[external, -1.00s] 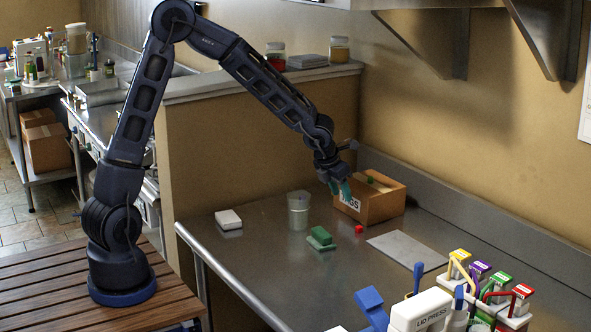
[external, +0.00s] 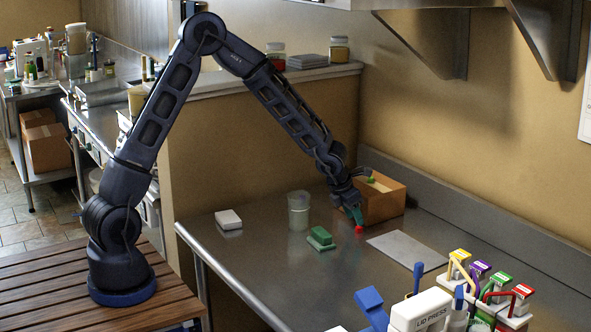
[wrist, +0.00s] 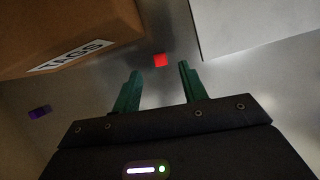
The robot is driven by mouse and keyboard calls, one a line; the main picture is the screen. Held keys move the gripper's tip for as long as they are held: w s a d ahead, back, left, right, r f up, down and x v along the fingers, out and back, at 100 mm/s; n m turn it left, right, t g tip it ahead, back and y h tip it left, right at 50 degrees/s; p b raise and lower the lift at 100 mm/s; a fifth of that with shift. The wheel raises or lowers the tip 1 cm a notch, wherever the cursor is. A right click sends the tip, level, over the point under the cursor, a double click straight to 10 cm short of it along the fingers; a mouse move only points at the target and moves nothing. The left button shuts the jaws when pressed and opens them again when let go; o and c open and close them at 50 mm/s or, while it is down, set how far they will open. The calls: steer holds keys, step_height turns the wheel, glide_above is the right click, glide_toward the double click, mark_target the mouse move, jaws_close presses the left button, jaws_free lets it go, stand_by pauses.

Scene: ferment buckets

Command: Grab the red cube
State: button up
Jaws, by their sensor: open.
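The small red cube (external: 359,229) lies on the steel table, just in front of the cardboard box. It also shows in the wrist view (wrist: 160,60), beyond and between my two green fingertips. My gripper (external: 355,214) is low over the table, close to the cube and in front of the box. In the wrist view my gripper (wrist: 157,74) is open, with nothing between its fingers. The exact height of the fingertips above the cube cannot be told.
The cardboard box (wrist: 60,30) marked TAGS stands close on the left in the wrist view, with a purple piece (wrist: 39,112) near it. A flat grey sheet (external: 406,251) lies right of the cube. A green block (external: 320,238) and a clear beaker (external: 298,211) stand to the left.

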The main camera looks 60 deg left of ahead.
mark_target(356, 233)
steer(key=shift+x, duration=1.85)
jaws_close()
